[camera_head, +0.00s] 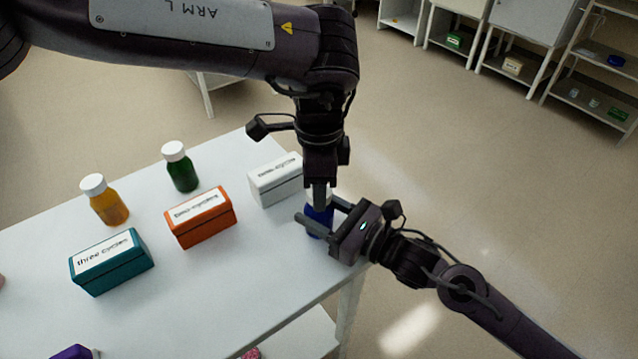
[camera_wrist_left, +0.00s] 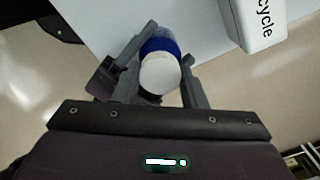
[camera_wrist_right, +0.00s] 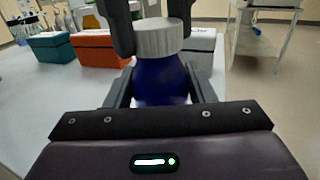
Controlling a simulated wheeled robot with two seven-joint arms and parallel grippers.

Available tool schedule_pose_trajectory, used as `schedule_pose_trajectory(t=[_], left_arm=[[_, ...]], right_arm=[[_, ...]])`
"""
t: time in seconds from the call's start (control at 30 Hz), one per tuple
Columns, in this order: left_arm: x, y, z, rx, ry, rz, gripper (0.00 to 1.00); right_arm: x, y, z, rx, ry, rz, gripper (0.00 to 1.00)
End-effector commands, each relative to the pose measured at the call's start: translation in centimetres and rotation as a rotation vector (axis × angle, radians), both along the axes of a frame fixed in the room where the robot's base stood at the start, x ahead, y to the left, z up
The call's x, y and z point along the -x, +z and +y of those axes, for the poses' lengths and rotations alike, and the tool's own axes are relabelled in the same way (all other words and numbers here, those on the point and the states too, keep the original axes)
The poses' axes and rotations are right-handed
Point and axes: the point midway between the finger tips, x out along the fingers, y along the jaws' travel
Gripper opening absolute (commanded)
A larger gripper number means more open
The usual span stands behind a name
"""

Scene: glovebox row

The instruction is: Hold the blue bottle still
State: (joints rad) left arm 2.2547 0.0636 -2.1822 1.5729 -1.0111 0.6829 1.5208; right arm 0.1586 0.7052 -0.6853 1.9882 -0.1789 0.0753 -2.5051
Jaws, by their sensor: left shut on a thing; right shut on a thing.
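The blue bottle (camera_head: 317,222) stands upright near the right edge of the white table. Its body (camera_wrist_right: 162,82) and white ribbed cap (camera_wrist_right: 157,38) show clearly in the right wrist view. My left gripper (camera_head: 320,192) points down from above and is shut on the white cap, which also shows between its fingers in the left wrist view (camera_wrist_left: 160,74). My right gripper (camera_head: 320,217) reaches in from the right and is shut on the blue body below the cap. The grippers hide most of the bottle in the head view.
On the white table (camera_head: 200,285) a white box (camera_head: 276,182) stands just left of the bottle. Farther left are an orange box (camera_head: 201,218), a teal box (camera_head: 112,264), a green bottle (camera_head: 181,168) and an amber bottle (camera_head: 105,203). The table's front middle is clear.

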Motion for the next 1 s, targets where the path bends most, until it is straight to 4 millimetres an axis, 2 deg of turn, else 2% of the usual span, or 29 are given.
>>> schedule_pose_trajectory(t=[0.7,0.8,0.93,0.97,1.0], left_arm=[[-0.16,-0.05,0.03,-0.001,-1.512,-0.002,0.11],[-0.16,-0.06,0.02,-0.001,-1.661,-0.002,0.11],[-0.16,-0.06,0.02,-0.001,-1.647,-0.002,0.11],[-0.16,-0.06,0.02,-0.001,-1.647,-0.002,0.39],[-0.16,-0.06,0.02,-0.001,-1.647,-0.002,0.44]], right_arm=[[0.05,0.00,0.02,0.000,0.001,0.000,0.00],[0.05,-0.01,0.02,0.000,0.002,0.000,0.00],[0.06,-0.01,0.03,0.000,0.002,0.000,0.00],[0.06,-0.01,0.03,0.000,0.002,0.000,0.00],[0.06,-0.01,0.03,0.000,0.002,0.000,0.00]])
